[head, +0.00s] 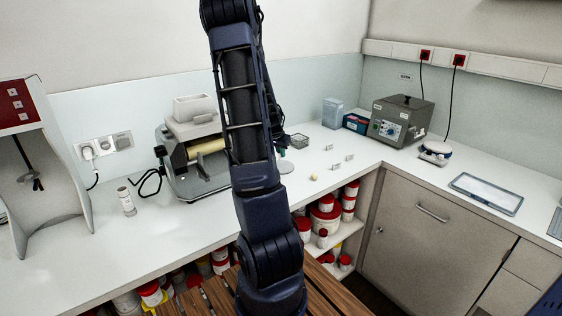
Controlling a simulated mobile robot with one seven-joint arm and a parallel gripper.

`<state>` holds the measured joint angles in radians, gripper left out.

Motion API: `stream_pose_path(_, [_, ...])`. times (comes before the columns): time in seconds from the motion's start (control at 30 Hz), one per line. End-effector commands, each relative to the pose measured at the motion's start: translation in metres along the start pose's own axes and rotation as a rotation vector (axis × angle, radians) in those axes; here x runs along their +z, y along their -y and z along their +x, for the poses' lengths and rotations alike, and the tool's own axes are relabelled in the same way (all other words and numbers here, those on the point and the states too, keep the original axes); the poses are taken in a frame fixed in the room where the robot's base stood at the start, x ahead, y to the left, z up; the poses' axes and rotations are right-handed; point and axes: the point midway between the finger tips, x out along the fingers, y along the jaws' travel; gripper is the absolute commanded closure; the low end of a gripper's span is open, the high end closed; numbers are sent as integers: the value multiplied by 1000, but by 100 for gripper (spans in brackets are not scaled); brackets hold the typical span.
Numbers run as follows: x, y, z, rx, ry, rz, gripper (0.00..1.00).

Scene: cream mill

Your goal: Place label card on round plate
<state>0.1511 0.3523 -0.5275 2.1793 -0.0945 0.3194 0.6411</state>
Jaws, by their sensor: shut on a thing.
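The round plate (286,168) is a pale disc on the white counter, partly hidden behind my arm. My gripper (281,151) shows only as a small dark end beside my arm, just above the plate in the picture. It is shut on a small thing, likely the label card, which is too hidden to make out. Several small white cards stand on the counter to the right, one of them nearest the front (336,167). I cannot tell the gap between my gripper and the plate.
A grey mill with a cream roller (190,160) stands left of my arm. A small dark-rimmed dish (299,141) is behind the plate. A yellow piece (314,178) lies near the front edge. A grey-green device (402,121) and a blue-rimmed tray (486,194) are on the right counter.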

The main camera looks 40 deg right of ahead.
Motion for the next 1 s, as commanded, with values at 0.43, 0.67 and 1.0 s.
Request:
stream_pose_path(0.43, [15,-1,38,1,1,1,100])
stream_pose_path(0.67, [16,0,39,-1,0,1,100])
stream_pose_path(1.0, [17,0,41,-1,0,1,72])
